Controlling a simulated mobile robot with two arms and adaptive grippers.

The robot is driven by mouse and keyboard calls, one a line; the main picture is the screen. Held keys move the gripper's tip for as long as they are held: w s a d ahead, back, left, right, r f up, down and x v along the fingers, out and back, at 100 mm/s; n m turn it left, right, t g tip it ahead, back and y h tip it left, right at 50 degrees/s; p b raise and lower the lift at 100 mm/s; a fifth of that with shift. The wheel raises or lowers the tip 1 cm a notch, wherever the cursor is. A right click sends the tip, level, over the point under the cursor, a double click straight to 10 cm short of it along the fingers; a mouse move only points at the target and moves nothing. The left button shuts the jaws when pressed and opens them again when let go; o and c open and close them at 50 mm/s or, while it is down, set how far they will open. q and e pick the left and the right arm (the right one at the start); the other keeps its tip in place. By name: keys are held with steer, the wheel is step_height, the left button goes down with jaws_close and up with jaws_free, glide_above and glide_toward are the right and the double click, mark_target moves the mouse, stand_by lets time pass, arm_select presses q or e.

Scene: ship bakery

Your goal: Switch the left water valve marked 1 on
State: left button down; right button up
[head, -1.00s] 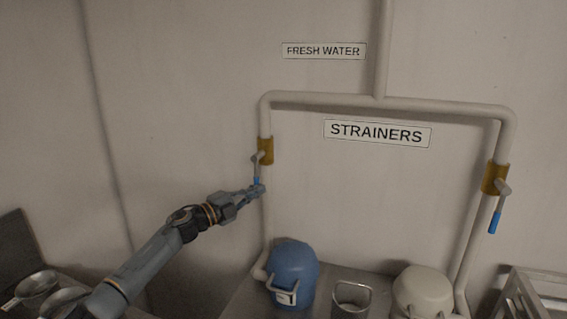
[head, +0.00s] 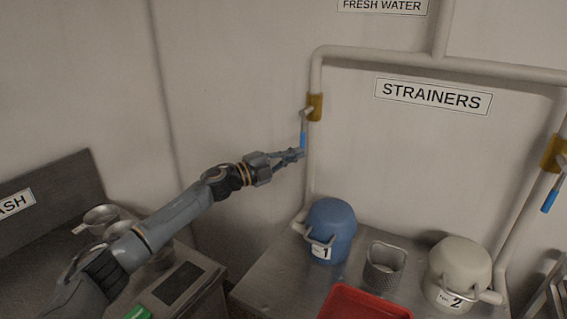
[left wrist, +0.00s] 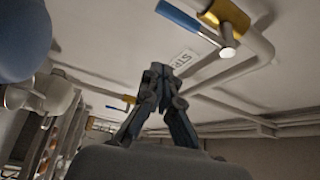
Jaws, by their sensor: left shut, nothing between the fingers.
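The left valve (head: 315,107) is a brass body on the left vertical pipe. Its lever with a blue grip (head: 303,138) hangs down along the pipe. My left gripper (head: 300,154) is shut and empty, with its fingertips at the lower end of the blue grip. I cannot tell from the head view whether they touch. In the left wrist view, the shut fingertips (left wrist: 158,72) show apart from the blue grip (left wrist: 186,18) and the brass valve body (left wrist: 226,16). My right gripper is not in view.
A blue strainer pot marked 1 (head: 331,229) and a cream one marked 2 (head: 459,268) stand on the metal counter below. A metal cup (head: 384,267) and a red tray (head: 362,305) are between and before them. The right valve (head: 553,153) is far right.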

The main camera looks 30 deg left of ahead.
arm_select(q)
steer(key=b+v, duration=0.1)
steer(key=v, duration=0.3)
steer(key=shift+a+r, duration=0.1)
steer(key=shift+r, duration=0.05)
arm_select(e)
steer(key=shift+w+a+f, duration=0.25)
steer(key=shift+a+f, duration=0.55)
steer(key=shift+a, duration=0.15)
